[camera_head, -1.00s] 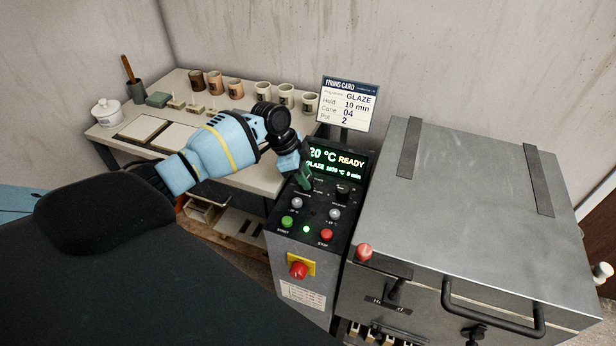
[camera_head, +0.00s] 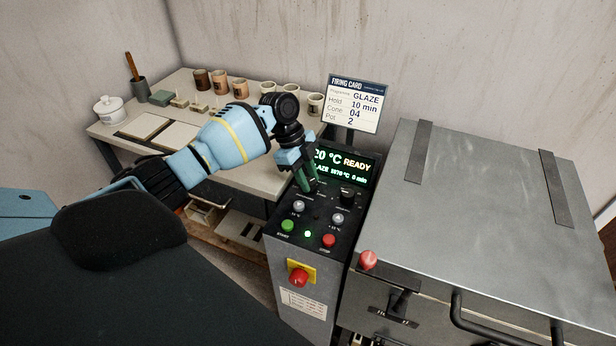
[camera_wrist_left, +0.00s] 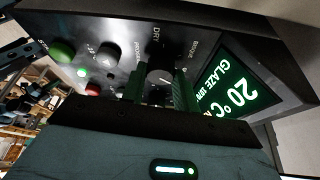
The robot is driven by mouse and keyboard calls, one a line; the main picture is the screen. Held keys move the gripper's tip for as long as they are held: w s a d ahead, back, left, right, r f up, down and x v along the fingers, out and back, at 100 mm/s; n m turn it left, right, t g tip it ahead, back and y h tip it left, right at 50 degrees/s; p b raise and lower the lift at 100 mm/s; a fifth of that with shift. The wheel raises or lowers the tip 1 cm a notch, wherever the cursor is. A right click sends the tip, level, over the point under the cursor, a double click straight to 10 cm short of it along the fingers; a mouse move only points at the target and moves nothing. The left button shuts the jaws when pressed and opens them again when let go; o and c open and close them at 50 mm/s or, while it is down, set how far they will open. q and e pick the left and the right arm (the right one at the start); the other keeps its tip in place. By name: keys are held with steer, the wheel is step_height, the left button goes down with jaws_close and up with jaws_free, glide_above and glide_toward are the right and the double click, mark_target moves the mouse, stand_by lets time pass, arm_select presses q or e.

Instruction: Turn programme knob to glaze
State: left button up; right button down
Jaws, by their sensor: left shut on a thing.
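The control panel (camera_head: 325,213) is a dark sloped face on a grey post beside the kiln. My left gripper (camera_head: 308,187) reaches down onto its upper left, with its green fingers at the programme knob. In the left wrist view the programme knob (camera_wrist_left: 159,77) sits between the two fingers (camera_wrist_left: 160,88), which are shut on it. Labels such as DRY show around it. In the head view the fingers hide the knob. The display (camera_head: 343,166) reads 20 °C READY, with GLAZE, 1070 °C and 0 min below. The firing card (camera_head: 358,104) reads GLAZE.
A second dark knob (camera_head: 347,196) is close to the right of my fingers. Below are grey knobs, a green button (camera_head: 288,225), a red button (camera_head: 329,241) and a red emergency stop (camera_head: 298,277). The kiln (camera_head: 470,215) stands right; a table with cups (camera_head: 239,88) stands behind left.

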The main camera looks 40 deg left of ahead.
arm_select(q)
steer(key=shift+s+f, duration=0.1)
steer(key=shift+f, duration=0.05)
steer(key=o, duration=1)
steer(key=shift+c, duration=0.2)
steer(key=v, duration=0.8)
steer(key=shift+d+f, duration=0.1)
